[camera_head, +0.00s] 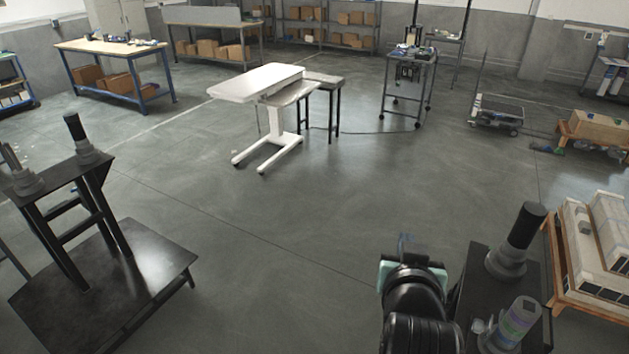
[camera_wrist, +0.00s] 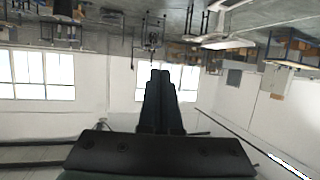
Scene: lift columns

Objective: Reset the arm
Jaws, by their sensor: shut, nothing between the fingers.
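My arm (camera_head: 412,300) rises at the bottom of the head view, right of centre, and points away into the room. In the wrist view my gripper (camera_wrist: 160,74) has its two dark fingers side by side with no gap. It is shut and empty, and it touches nothing that I can see. The wrist view is upside down, with the floor at the top and bright windows (camera_wrist: 38,75) lower down. In the head view the fingertips are hard to make out beyond the arm.
A black stand (camera_head: 120,275) with upright posts is at left. A dark stand (camera_head: 480,265) with a black-topped post (camera_head: 525,226) is close right of my arm. A wooden pallet with pale boxes (camera_head: 610,235) is at far right. A white lift table (camera_head: 255,84) stands mid-room. The central floor is clear.

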